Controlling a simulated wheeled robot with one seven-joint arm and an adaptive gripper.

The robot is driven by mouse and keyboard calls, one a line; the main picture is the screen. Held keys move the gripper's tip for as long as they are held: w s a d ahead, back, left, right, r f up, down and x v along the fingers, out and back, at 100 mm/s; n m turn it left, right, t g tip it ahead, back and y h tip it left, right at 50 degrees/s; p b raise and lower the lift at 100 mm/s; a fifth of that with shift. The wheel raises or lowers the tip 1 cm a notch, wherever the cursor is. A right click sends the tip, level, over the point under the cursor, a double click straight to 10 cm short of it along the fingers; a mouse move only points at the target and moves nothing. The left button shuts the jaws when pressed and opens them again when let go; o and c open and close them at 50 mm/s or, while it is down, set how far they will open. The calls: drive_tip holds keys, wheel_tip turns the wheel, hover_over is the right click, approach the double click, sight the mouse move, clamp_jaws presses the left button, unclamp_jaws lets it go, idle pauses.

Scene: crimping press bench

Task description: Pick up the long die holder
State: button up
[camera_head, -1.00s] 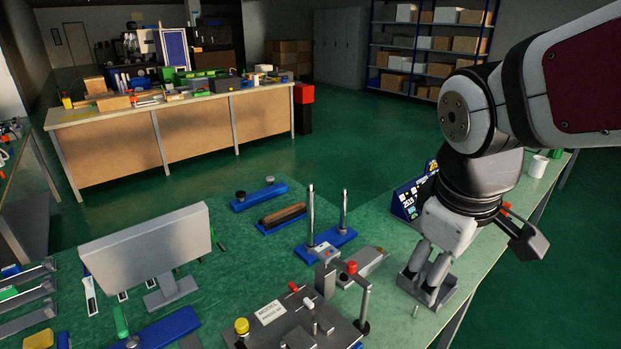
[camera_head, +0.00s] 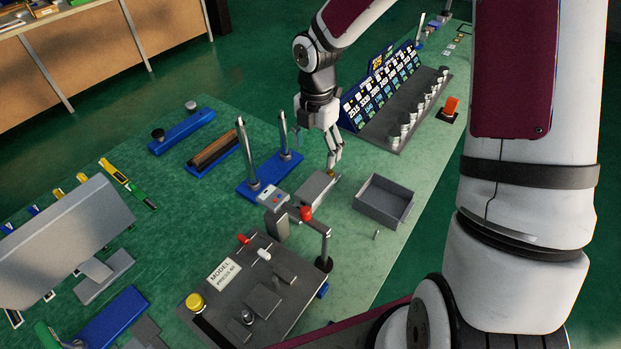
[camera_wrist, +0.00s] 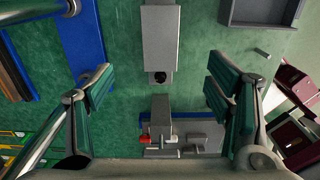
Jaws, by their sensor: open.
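A long grey block (camera_head: 318,188), which looks like the long die holder, lies on the green bench between the blue two-post stand and the grey tray. In the wrist view the block (camera_wrist: 160,42) runs lengthwise up the picture, with a dark round hole at its near end. My gripper (camera_head: 334,165) is above the block's far end in the head view, pointing down. In the wrist view my gripper (camera_wrist: 166,88) has its fingers wide apart, with nothing between them. The block's near end is ahead of the gap, and no finger touches it there.
The grey tray (camera_head: 370,214) sits right of the block, with a small metal pin (camera_head: 376,235) beside it. The blue two-post stand (camera_head: 256,187) rises close on the left. The press (camera_head: 252,303) stands in front. A label rack (camera_head: 385,85) with several knobs is behind.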

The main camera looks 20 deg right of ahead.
hover_over(315, 185)
wheel_tip(315, 185, down, 8)
drive_tip(key=shift+w+f+b, duration=0.1)
drive_tip(key=shift+f+b, duration=0.15)
drive_tip(key=shift+b, duration=0.05)
drive_tip(key=shift+d+f, duration=0.1)
drive_tip(key=shift+f, duration=2.65)
clamp_jaws()
drive_tip(key=shift+r, duration=0.15)
